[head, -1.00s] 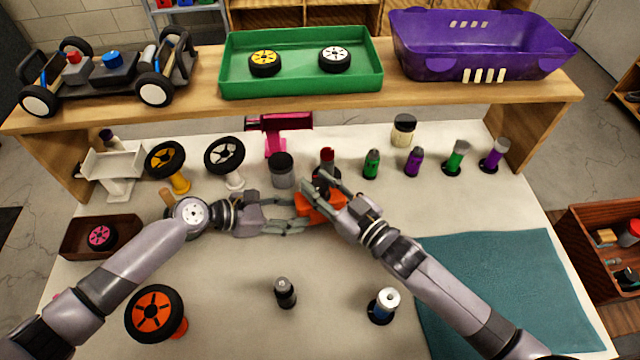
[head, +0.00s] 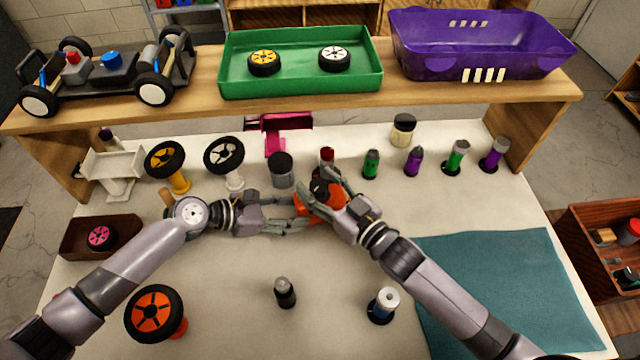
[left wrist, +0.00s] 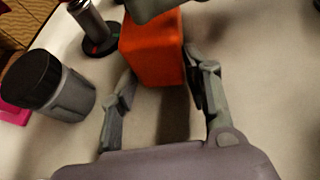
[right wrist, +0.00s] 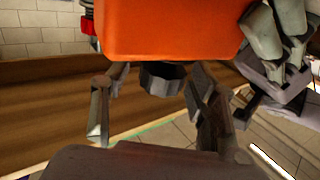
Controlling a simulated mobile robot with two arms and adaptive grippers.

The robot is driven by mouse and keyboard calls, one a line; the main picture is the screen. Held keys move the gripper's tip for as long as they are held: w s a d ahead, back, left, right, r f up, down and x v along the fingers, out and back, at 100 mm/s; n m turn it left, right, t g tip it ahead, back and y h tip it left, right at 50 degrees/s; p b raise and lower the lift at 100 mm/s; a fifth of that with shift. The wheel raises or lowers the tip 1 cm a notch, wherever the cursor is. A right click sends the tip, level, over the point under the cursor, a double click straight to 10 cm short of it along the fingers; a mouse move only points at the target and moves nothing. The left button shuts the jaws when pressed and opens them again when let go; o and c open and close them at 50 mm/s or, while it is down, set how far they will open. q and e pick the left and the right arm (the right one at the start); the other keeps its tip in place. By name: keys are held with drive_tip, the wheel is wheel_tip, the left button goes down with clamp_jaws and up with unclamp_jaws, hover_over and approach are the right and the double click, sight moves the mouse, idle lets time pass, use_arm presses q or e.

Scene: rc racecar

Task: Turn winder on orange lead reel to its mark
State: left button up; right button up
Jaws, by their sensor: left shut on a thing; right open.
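The orange lead reel (head: 335,196) is held off to the back middle of the white table, between my two grippers. Its boxy orange body shows in the left wrist view (left wrist: 152,52) and in the right wrist view (right wrist: 165,30). My left gripper (head: 298,213) is shut on the reel body from the left, a finger on either side. The dark ridged winder (right wrist: 163,78) sticks out of the body between the fingers of my right gripper (right wrist: 150,95). The right gripper is open around the winder, apart from it at the sides. The winder's mark is not discernible.
A grey jar (head: 282,170) and a red-topped bottle (head: 327,158) stand close behind the reel. Several green and purple bottles stand to the right. A dark bottle (head: 285,292) stands in front. A teal mat (head: 500,290) lies at right.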

sight(326, 191)
drive_tip(key=v, duration=0.7)
drive_tip(key=shift+s+d, duration=0.15)
drive_tip(key=shift+s, duration=0.05)
